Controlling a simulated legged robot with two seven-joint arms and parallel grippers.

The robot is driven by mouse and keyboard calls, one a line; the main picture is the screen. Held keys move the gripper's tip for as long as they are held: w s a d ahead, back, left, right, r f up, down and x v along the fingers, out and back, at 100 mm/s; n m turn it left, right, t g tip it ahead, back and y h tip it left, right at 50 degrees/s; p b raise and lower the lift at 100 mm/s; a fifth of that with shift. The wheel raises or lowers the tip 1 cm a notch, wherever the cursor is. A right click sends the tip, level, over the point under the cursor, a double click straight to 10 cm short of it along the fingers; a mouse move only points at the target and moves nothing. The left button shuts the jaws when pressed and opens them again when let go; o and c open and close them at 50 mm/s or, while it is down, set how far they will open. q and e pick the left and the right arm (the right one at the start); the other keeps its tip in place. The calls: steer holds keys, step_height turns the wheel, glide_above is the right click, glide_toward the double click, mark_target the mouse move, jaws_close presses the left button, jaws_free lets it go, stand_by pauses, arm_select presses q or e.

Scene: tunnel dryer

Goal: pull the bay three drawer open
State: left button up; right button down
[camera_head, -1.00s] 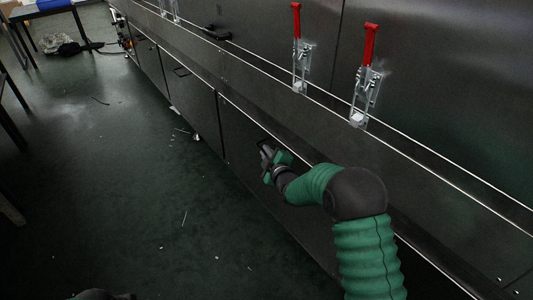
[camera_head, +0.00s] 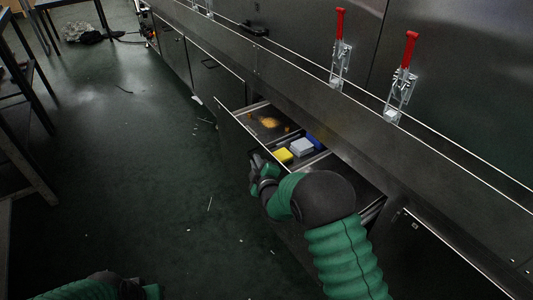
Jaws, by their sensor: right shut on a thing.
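The bay three drawer (camera_head: 233,128) stands pulled out from the dark metal dryer, with its inside showing. In it lie a yellow block (camera_head: 282,156), a light grey block (camera_head: 301,147), a blue item (camera_head: 316,140) and an orange-brown patch. My right gripper (camera_head: 258,167) is at the outer face of the drawer front, shut on the drawer handle, which the gripper mostly hides. My right arm covers the near part of the drawer. Part of my left arm shows at the bottom left edge; its fingertips cannot be made out.
Two red-handled toggle clamps (camera_head: 340,45) (camera_head: 405,75) stand on the dryer's ledge. Other closed fronts (camera_head: 213,80) line the dryer beyond the drawer. Dark tables (camera_head: 25,130) stand at the left. The floor (camera_head: 140,190) between is open, with small scraps.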

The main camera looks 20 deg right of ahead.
steer(key=s+a+p, duration=0.4)
steer(key=s+a, duration=0.1)
steer(key=a, duration=0.8)
steer(key=shift+f, duration=0.2)
steer(key=c, duration=1.8)
jaws_free()
steer(key=shift+w, duration=0.1)
steer(key=shift+r, duration=0.1)
